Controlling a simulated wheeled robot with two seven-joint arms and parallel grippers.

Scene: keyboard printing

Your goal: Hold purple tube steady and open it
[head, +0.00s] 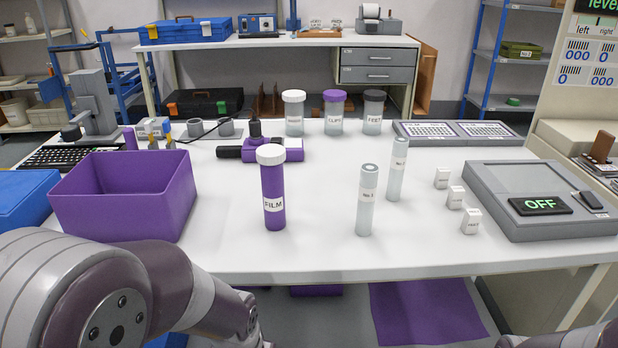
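The purple tube (273,197) stands upright on the white table, left of the middle. It has a white cap (270,154) on top and a white label reading FILM. Nothing touches it. My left arm comes in at the lower left, in front of the table, and its gripper is not in view. Only a bit of my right arm shows at the bottom right corner, and its gripper is not in view.
A purple bin (125,205) stands left of the tube. Two clear tubes (367,205) stand to its right, with small white blocks (455,197) beyond. A grey device reading OFF (541,205) sits at the right. Capped jars (334,115) stand behind. The front middle is clear.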

